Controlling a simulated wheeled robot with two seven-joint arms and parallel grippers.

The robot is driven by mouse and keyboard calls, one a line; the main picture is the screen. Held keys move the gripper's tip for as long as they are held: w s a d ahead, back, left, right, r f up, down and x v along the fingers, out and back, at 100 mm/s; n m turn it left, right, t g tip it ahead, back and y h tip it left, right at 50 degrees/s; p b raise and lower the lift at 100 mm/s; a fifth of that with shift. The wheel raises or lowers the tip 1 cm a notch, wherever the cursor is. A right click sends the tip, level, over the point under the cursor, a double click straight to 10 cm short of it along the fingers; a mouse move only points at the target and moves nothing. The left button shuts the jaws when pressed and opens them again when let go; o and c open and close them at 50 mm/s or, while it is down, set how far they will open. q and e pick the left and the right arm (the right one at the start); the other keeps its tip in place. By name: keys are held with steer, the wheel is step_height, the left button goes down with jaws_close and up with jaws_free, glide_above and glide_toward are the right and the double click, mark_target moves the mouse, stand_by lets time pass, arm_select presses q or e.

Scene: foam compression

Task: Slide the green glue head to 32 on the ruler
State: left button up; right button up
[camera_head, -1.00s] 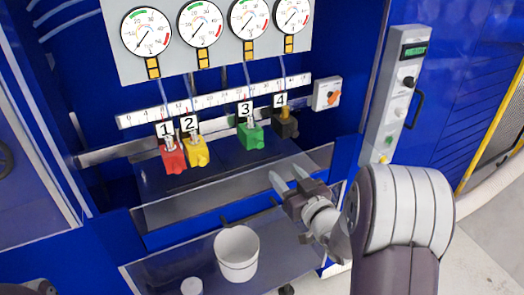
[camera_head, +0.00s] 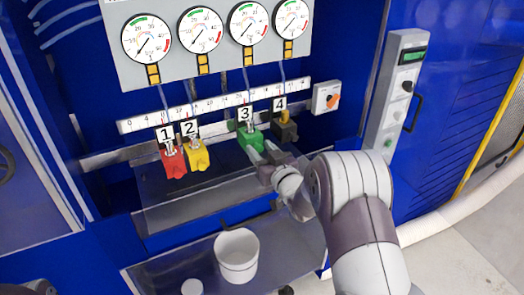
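The green glue head (camera_head: 248,137), tagged 3, hangs on the rail under the white ruler (camera_head: 212,104). The ruler's numbers are too small to read surely. My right gripper (camera_head: 262,152) is at the lower right part of the green head, its fingers pointing up and left toward it. The fingers look apart, with one tip close to the green head; I cannot tell whether they touch it. The black glue head (camera_head: 284,127), tagged 4, is just right of the fingers. My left gripper is not in view.
The red head (camera_head: 174,163) and yellow head (camera_head: 197,155) hang to the left, with a gap before the green one. A switch box (camera_head: 327,96) is right of the ruler. A white bucket (camera_head: 237,255) stands on the lower shelf.

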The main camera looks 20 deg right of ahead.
jaws_close()
steer(key=d, duration=0.2)
steer(key=shift+d+b, duration=0.3)
steer(key=shift+b, duration=0.05)
steer(key=shift+o, duration=1.2)
jaws_free()
steer(key=shift+s, duration=0.1)
steer(key=s+b, duration=0.1)
steer(key=s, duration=1.1)
steer(key=shift+s+d, duration=0.15)
steer(key=shift+s, duration=0.1)
